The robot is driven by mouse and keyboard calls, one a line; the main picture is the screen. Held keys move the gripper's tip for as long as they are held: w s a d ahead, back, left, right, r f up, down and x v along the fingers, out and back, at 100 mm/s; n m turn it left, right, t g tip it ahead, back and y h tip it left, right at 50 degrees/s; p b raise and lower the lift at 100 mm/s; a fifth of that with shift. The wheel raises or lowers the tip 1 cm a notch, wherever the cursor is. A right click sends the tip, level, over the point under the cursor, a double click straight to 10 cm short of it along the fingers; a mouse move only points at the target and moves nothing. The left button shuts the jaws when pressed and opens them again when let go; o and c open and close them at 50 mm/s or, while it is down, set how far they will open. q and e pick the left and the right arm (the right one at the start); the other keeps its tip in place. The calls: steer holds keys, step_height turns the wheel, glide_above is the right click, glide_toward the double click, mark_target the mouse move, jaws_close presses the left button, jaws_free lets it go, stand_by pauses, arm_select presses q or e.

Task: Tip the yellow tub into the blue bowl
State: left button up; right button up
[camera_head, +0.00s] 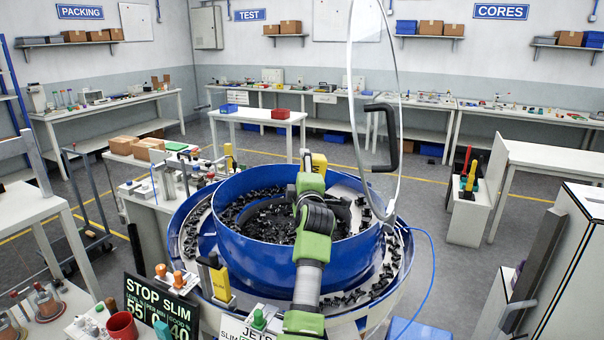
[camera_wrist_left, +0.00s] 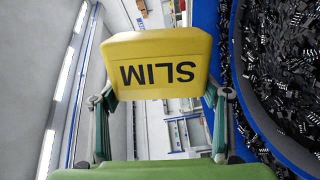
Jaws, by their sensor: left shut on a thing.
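The yellow tub (camera_head: 319,162) is at the far rim of the blue bowl (camera_head: 230,193), partly hidden by my arm in the head view. In the left wrist view the tub (camera_wrist_left: 165,62) shows the word SLIM upside down. My left gripper (camera_wrist_left: 163,100) has a finger on each side of the tub and is shut on it. The bowl (camera_wrist_left: 262,110) lies to the right of the tub in that view. Many black connectors (camera_head: 262,212) lie in the bowl. The tub's inside is hidden. My right gripper is not in view.
A clear round lid (camera_head: 352,100) with a black handle (camera_head: 381,137) stands raised at the bowl's right. A yellow-and-black block (camera_head: 220,282) stands at the bowl's front left. A dark sign (camera_head: 162,310) and a red cup (camera_head: 122,325) are at the lower left.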

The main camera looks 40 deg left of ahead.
arm_select(q)
step_height(320, 180, up, 4)
steer(key=m+p, duration=0.3)
steer(key=m, duration=0.1)
steer(key=shift+w+f+m+p, duration=0.1)
steer(key=shift+w+m+p, duration=0.05)
steer(key=shift+m+p, duration=0.15)
steer(key=m+p, duration=0.2)
steer(key=m, duration=0.2)
steer(key=r+m+p, duration=0.1)
steer(key=m, duration=0.3)
steer(key=m+p, duration=0.2)
steer(key=m, duration=0.1)
steer(key=shift+s+r+m+p, duration=0.3)
steer(key=shift+r+m+p, duration=0.05)
steer(key=shift+r+m, duration=0.05)
steer(key=shift+f, duration=0.1)
